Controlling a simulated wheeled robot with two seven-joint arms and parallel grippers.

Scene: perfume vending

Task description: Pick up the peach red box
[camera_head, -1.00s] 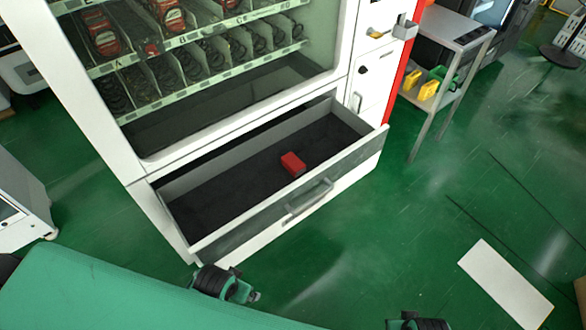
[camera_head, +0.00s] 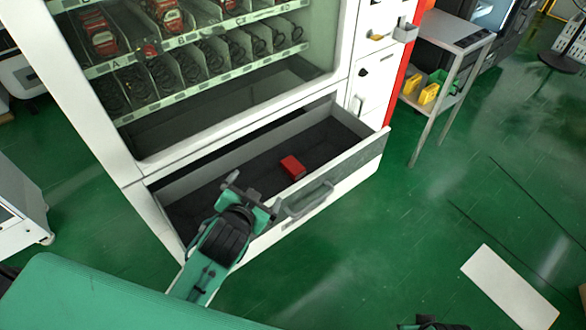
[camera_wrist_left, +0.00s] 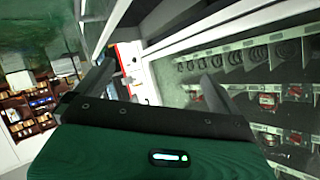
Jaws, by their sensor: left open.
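The peach red box (camera_head: 292,167) lies on the dark floor of the open drawer, near its middle, in the head view. My left gripper (camera_head: 250,187) is open and empty, over the drawer's front wall, to the left of the box and apart from it. Its fingers (camera_wrist_left: 155,90) show spread in the left wrist view, where the box is not visible. My right gripper (camera_head: 428,324) shows only in part at the bottom edge of the head view, and its jaws cannot be made out.
The drawer's front wall (camera_head: 345,172) with a grey handle (camera_head: 308,200) stands pulled out below the vending machine's glass window (camera_head: 240,55). A metal cart (camera_head: 455,40) with yellow items stands at the right. Green floor in front is mostly clear, with a white panel (camera_head: 508,287).

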